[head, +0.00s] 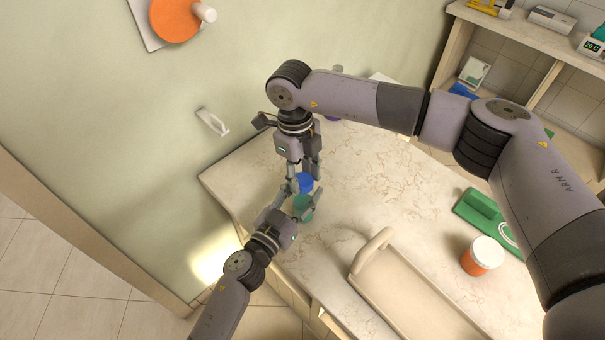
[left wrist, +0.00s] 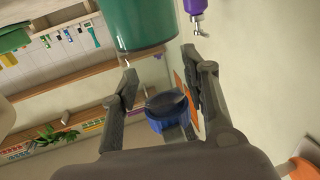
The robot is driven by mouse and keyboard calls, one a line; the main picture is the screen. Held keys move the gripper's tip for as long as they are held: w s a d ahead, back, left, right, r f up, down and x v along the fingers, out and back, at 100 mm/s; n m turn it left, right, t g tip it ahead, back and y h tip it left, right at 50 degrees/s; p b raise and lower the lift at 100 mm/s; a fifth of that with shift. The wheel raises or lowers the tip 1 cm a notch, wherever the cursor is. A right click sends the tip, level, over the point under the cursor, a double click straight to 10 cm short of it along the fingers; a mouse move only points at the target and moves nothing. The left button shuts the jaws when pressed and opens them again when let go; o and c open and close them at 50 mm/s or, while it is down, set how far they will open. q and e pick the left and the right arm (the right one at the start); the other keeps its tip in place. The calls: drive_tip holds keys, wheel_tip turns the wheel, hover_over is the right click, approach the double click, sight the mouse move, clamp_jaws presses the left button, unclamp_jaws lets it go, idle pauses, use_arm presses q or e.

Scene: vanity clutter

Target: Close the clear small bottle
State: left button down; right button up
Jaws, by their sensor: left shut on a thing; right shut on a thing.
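The small bottle (head: 303,202) looks teal-green rather than clear, and it shows as a green body in the left wrist view (left wrist: 140,24). My left gripper (head: 300,206) is shut on it, at the left end of the counter. A blue cap (head: 305,182) is just above the bottle in the head view. It also shows in the left wrist view (left wrist: 168,118), apart from the green body. My right gripper (head: 304,177) points down and is shut on the cap. The fingers partly hide both things, and I cannot tell whether the cap is exactly over the mouth.
A beige tray (head: 381,238) lies at the counter's front. An orange jar with a white lid (head: 482,256) and a green case (head: 481,211) stand to the right. A purple item (head: 333,119) is behind my right arm. The counter's middle (head: 370,190) is clear.

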drive_tip(key=m, duration=0.7)
drive_tip(key=shift+y, duration=0.4)
drive_tip(key=m, duration=0.6)
drive_tip(key=shift+d+m+y, duration=0.1)
drive_tip(key=shift+m+y, duration=0.2)
drive_tip(key=shift+y, duration=0.1)
drive_tip(key=m, duration=0.6)
drive_tip(key=shift+y, duration=0.3)
drive_tip(key=m, duration=0.6)
drive_tip(key=shift+t, duration=0.4)
drive_tip(key=o, duration=0.7)
drive_tip(key=shift+f, duration=0.1)
drive_tip(key=shift+r, duration=2.3)
